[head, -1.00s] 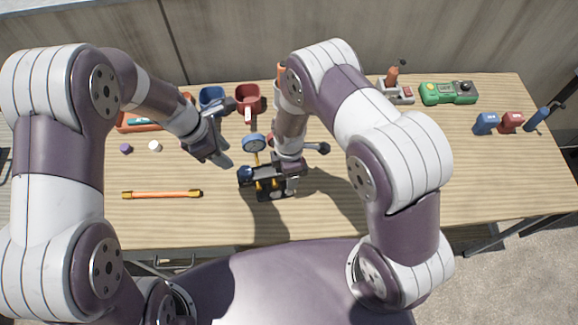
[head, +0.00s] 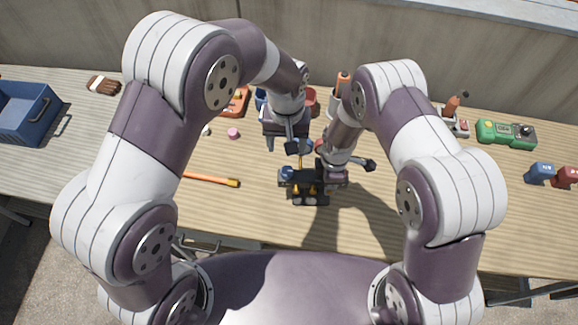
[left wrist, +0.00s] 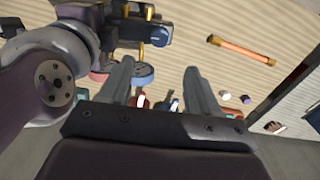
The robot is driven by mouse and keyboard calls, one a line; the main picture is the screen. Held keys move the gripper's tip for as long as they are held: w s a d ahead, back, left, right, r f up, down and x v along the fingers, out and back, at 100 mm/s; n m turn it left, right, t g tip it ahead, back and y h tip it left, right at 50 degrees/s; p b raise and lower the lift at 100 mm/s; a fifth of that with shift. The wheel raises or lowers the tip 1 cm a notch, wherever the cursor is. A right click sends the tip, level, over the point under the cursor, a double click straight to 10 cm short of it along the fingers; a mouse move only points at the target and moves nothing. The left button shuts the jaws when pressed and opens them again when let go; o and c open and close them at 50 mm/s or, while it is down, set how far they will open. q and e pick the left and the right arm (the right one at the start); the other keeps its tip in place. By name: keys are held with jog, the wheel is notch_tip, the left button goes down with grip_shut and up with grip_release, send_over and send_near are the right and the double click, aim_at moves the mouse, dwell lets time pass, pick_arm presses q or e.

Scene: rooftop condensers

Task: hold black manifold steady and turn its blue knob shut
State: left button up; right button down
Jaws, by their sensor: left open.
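The black manifold (head: 312,187) stands on the table in front of me, with brass fittings. Its blue knob (head: 286,173) is at its left end; it also shows at the top of the left wrist view (left wrist: 163,33). My left gripper (head: 287,146) is open and empty, pointing down just behind the knob and apart from it. In the left wrist view its two fingers (left wrist: 160,68) are spread, with the knob beyond them. My right gripper (head: 333,170) is at the manifold's right part; its fingers are hidden, so its grip cannot be told.
A blue gauge (left wrist: 143,75) is by the manifold, near my left fingers. An orange rod (head: 212,179) and a pink cap (head: 233,133) lie to the left. A blue crate (head: 24,112) stands far left. A green device (head: 506,133) is at the right. The front right table is clear.

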aim_at(287, 170)
pick_arm(q)
notch_tip(287, 170, down, 12)
jog(key=shift+r, duration=0.2)
jog(key=c, duration=1)
